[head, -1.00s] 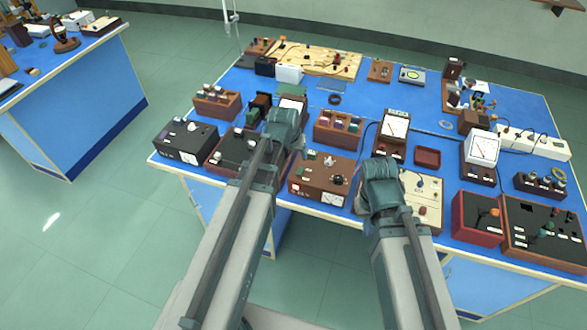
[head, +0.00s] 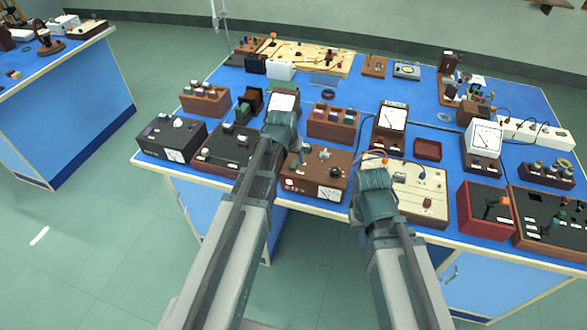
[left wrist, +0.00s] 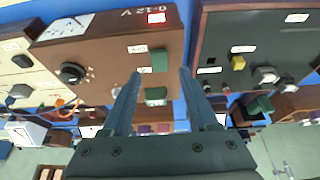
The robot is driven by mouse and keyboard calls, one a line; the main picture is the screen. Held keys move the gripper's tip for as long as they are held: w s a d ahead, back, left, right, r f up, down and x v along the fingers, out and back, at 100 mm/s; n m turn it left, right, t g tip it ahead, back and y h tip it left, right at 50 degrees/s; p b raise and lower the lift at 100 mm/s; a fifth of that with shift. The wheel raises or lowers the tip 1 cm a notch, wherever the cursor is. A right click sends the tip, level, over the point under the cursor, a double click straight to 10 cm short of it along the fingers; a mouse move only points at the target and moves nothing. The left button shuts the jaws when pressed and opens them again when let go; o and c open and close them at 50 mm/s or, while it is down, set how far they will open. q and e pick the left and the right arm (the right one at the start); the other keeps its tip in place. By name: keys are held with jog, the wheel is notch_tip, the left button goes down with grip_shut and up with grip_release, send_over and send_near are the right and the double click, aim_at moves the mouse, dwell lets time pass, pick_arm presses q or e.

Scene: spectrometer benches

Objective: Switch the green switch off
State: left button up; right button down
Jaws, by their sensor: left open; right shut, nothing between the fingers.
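A brown box marked 0-12 V (head: 318,178) stands at the bench's front edge, with a dark knob (left wrist: 72,73) and a meter on it. Its green switch (left wrist: 159,61) shows in the left wrist view, beside small white labels. Another green part (left wrist: 155,93) shows just below it. My left gripper (left wrist: 158,76) is open, one finger on each side of the green parts; I cannot tell whether it touches them. My right gripper (head: 374,178) is shut and empty by a cream panel.
A dark-topped box (head: 228,148) stands close on the left, and the cream panel (head: 420,190) on the right. A wooden rack (head: 333,124) stands behind. A red box (head: 486,210) and a black switch board (head: 550,225) are further right. Bare blue bench shows between instruments.

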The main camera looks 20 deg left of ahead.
aim_at(294, 163)
pick_arm(q)
jog(key=shift+b+x, duration=0.95)
jog(key=shift+x, duration=0.6)
pick_arm(e)
notch_tip(294, 163, down, 3)
jog(key=shift+r, duration=0.1)
pick_arm(q)
grip_shut()
